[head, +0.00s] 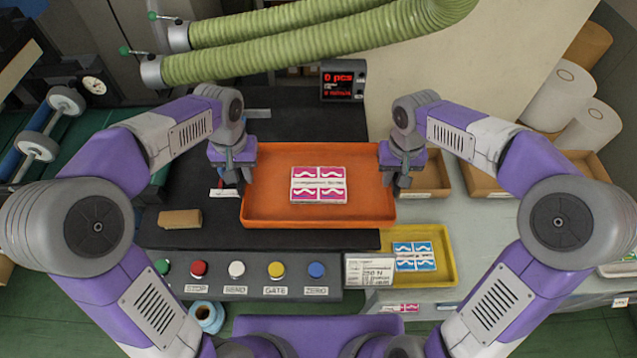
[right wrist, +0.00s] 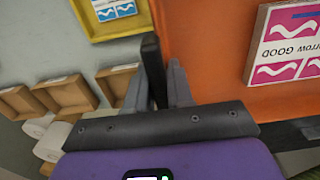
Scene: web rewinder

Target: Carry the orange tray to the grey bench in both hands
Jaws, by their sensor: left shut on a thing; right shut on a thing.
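The orange tray (head: 262,205) is in the middle of the head view, over the black machine top, its right end reaching the grey bench (head: 480,225). A pink-and-white printed pack (head: 318,185) lies in it. My left gripper (head: 240,178) is shut on the tray's left rim. My right gripper (head: 397,180) is shut on its right rim. I cannot tell how far the tray is above the surface.
A yellow tray (head: 446,271) with a blue pack stands on the bench in front, beside a white sign (head: 369,271). Cardboard boxes (head: 425,182) stand behind. A row of coloured buttons (head: 237,270) lines the machine front. A brown block (head: 180,219) lies left of the tray.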

